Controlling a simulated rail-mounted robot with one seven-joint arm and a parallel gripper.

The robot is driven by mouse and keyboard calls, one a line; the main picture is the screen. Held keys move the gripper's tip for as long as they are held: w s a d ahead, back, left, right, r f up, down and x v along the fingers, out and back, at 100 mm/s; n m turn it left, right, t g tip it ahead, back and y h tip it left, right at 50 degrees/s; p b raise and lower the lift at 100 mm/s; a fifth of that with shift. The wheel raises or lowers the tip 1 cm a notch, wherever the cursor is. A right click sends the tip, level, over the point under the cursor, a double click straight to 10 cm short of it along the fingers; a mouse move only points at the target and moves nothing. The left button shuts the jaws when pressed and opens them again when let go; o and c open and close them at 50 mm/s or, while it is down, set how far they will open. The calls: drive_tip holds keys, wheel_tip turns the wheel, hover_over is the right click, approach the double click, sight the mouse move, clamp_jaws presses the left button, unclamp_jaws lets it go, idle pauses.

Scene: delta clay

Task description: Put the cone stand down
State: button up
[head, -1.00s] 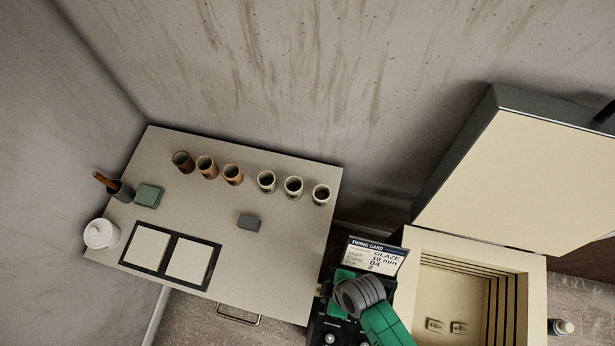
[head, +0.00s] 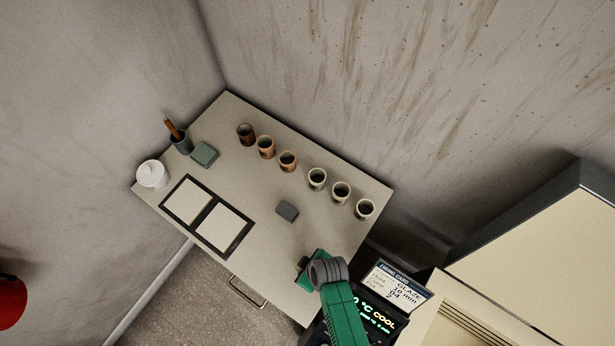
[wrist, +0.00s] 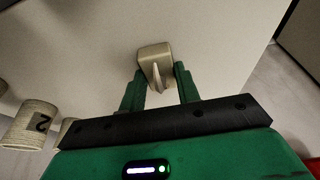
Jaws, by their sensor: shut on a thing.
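The cone stand (wrist: 152,54) is a small beige block with a pale pointed cone on it. It shows between my fingertips in the wrist view, and the tabletop fills the picture behind it. My gripper (wrist: 158,78) is shut on it. In the head view my green gripper (head: 302,268) is over the front right part of the table (head: 262,250), near its right edge. The stand is hard to make out there, mostly hidden by my gripper. I cannot tell whether it touches the tabletop.
Several cups (head: 317,179) stand in a row at the table's back. A grey block (head: 287,211) lies mid-table. Two pale tiles in a dark frame (head: 207,216), a white jar (head: 152,174) and a green block (head: 205,154) are to the left. A firing card (head: 400,285) stands at right.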

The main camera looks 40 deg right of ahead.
drive_tip(key=shift+f, duration=0.1)
drive_tip(key=o, duration=1)
drive_tip(key=p+v, duration=0.1)
drive_tip(key=v, duration=1.1)
drive_tip(key=shift+p, duration=0.4)
